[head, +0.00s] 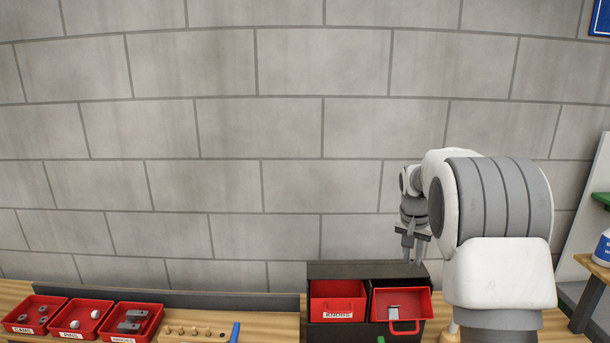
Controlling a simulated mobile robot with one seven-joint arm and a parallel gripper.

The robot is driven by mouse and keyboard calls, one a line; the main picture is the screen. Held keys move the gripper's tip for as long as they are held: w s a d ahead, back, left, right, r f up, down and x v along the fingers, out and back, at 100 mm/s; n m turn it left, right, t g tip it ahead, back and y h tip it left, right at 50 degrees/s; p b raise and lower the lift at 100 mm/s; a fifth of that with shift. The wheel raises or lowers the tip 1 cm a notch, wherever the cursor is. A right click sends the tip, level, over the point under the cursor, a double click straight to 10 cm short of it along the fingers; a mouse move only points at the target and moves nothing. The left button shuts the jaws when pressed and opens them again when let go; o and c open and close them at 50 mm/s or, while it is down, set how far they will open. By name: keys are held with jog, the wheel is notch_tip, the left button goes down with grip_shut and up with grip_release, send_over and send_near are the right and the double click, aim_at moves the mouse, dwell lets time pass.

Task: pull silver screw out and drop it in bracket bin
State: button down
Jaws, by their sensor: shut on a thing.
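My gripper (412,247) points down above the cabinet at the right, over the back of the pulled-out red drawer (425,310). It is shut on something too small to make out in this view. A small silver-grey piece (394,310) lies in that drawer; I cannot tell whether it is a screw. The red bin at the right of the row (157,321) holds grey brackets (130,321), and its label is hard to read. No silver screw can be told for certain.
A dark cabinet (345,269) also holds a red drawer labelled KNOBS (338,297). Two more red bins (47,302) (99,308) hold small parts. A wooden board with several pegs (190,338) and a blue-handled thing (235,332) are at the front. A block wall stands behind.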

jog(key=shift+w+d+r, duration=0.15)
jog(key=shift+w+r, duration=0.15)
jog(key=shift+w, duration=0.05)
notch_tip(320, 180, down, 10)
jog(key=b, duration=0.4)
jog(key=shift+w+d+r, duration=0.1)
jog(key=shift+w+d, duration=0.05)
jog(key=shift+w, duration=0.05)
dwell(0.3)
jog(key=c, duration=0.7)
grip_release()
jog(key=b+v, duration=0.2)
jog(key=v, duration=1.5)
jog(key=shift+r, duration=0.2)
